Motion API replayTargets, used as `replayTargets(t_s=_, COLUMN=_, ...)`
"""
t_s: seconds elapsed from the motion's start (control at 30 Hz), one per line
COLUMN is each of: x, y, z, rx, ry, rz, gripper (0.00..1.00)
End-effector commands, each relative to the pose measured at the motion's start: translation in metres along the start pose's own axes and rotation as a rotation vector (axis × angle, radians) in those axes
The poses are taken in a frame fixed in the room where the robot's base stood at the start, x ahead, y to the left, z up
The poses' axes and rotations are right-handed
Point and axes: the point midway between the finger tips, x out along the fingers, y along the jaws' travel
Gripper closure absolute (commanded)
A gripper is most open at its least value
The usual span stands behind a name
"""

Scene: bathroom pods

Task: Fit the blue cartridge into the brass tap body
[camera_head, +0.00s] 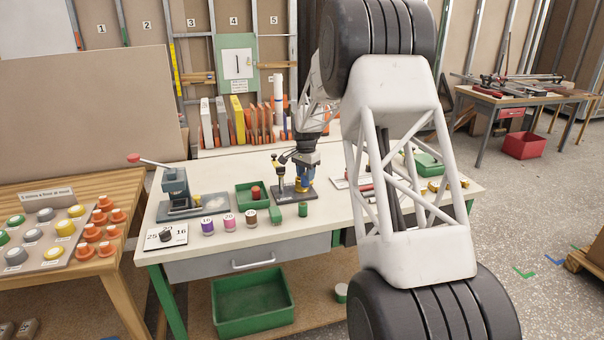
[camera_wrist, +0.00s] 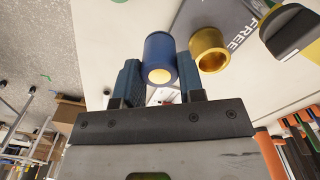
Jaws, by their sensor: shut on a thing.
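The blue cartridge (camera_wrist: 159,60) is a short blue cylinder with a cream-coloured end, seen in the wrist view. My gripper (camera_wrist: 160,82) is shut on it, one dark finger on each side. The brass tap body (camera_wrist: 208,50) is a hollow gold cup just right of the cartridge in the wrist view, its opening visible. The cartridge looks beside the brass body, not inside it; the height gap cannot be told. In the head view, my gripper (camera_head: 306,172) is low over the dark base plate (camera_head: 283,195), with the brass body (camera_head: 302,185) at its tip, partly hidden.
A dark upright stand (camera_head: 280,171) is close left of my gripper. A green tray (camera_head: 252,195), several small coloured cylinders and a lever press (camera_head: 178,190) stand further left on the white bench (camera_head: 225,245).

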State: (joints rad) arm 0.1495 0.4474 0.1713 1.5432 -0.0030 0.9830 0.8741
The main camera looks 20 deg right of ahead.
Motion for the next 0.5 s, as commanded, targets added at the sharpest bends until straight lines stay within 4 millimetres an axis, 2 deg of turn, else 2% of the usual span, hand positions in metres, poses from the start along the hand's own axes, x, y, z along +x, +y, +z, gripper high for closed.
replayTargets(t_s=0.5, x=0.006, y=-0.048, z=-0.04, rx=0.0, ry=0.0, rz=0.0, gripper=0.88)
